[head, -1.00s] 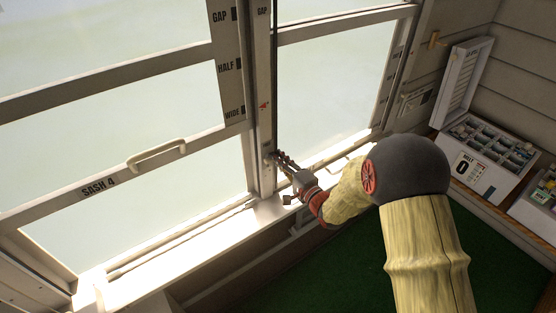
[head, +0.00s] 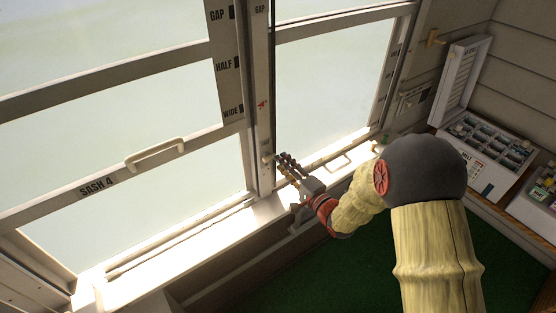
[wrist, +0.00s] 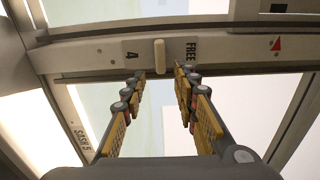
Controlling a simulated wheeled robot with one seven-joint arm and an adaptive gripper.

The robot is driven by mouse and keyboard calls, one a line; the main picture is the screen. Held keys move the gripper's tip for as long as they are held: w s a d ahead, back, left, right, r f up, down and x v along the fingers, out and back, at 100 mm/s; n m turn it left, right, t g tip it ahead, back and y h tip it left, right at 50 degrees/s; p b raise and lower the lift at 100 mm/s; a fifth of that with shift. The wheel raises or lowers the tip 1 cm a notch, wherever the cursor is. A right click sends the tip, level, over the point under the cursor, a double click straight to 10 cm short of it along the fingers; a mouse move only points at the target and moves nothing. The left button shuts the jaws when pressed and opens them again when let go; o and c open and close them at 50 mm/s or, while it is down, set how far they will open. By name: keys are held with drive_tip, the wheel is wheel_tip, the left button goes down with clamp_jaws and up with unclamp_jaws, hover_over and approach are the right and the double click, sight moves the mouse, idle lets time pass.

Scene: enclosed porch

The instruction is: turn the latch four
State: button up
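Latch four is a small cream lever (wrist: 160,55) on the window post (wrist: 100,56), between a printed "4" and the word "FREE" in the wrist view. It stands crosswise to the post's length. In the head view the latch (head: 267,158) is a small pale nub low on the post. My gripper (wrist: 160,72) is open, with one finger on each side of the lever's line and nothing between the fingers. In the head view my gripper (head: 279,160) is just right of the latch. I cannot tell whether a fingertip touches it.
Sash 4 (head: 97,185), with a pale handle (head: 155,152), is left of the post. A GAP, HALF, WIDE scale (head: 228,65) is beside it. A bright sill (head: 190,235) runs below. An open compartment case (head: 495,150) stands at right. Green floor (head: 320,275) is clear.

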drive_tip(key=v, duration=0.8)
drive_tip(key=s+d+f+n+g+h, duration=0.1)
drive_tip(key=d+f+n+g+h, duration=0.35)
drive_tip(key=f, duration=0.75)
drive_tip(key=s+d+f+n+g+h, duration=0.25)
drive_tip(key=s+d+g+h, duration=0.2)
drive_tip(key=s+d, duration=0.35)
drive_tip(key=s+r+n+g+h+b, duration=0.1)
drive_tip(key=s+r+n+g+b, duration=0.2)
drive_tip(key=s+r, duration=1.55)
wheel_tip(320, 180, up, 8)
drive_tip(key=s+a+n+t, duration=0.1)
drive_tip(key=s+t, duration=0.1)
drive_tip(key=shift+f+t, duration=0.25)
drive_tip(key=shift+t, duration=0.05)
